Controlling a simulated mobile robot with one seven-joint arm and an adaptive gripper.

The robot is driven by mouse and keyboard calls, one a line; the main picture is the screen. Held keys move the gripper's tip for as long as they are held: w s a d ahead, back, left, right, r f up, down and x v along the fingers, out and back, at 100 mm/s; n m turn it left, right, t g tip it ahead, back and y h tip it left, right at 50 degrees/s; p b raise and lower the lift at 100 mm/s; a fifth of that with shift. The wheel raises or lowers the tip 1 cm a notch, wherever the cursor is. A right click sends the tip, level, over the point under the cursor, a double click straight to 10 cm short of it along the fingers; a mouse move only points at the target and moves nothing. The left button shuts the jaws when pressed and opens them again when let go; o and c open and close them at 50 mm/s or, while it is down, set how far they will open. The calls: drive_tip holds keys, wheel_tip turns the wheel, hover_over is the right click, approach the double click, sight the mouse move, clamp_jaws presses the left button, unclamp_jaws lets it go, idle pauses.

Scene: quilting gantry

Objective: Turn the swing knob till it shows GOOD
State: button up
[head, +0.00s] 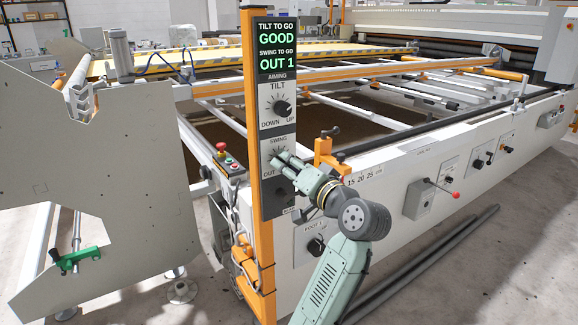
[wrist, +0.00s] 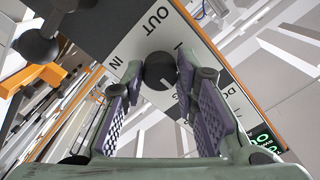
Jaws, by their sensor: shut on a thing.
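The swing knob (wrist: 160,68) is a dark round knob on a white plate marked OUT and IN. In the wrist view it sits between the tips of my gripper's pads (wrist: 158,82). My gripper is shut on it. In the head view my gripper (head: 283,163) reaches the SWING plate (head: 279,142) from the lower right and hides most of the knob. The display (head: 276,48) on the orange post reads TILT TO GO GOOD and SWING TO GO OUT 1, in green. Its edge also shows in the wrist view (wrist: 263,138).
The tilt knob (head: 282,107) is just above the swing plate. An orange bracket (head: 325,150) stands close to the right of my gripper. A red stop button (head: 221,147) is left of the post (head: 254,200). A red-tipped lever (head: 441,188) is on the white machine side.

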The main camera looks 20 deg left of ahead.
clamp_jaws()
drive_tip(key=shift+d+f+n+b, duration=0.1)
drive_tip(key=shift+n+b, duration=0.2)
drive_tip(key=shift+n, duration=0.1)
drive_tip(key=shift+n+b, duration=0.55)
drive_tip(key=shift+n, duration=0.35)
drive_tip(key=shift+n+b, duration=0.85)
drive_tip(key=shift+n, duration=0.75)
drive_tip(key=o, duration=0.8)
unclamp_jaws()
drive_tip(key=shift+c, duration=0.2)
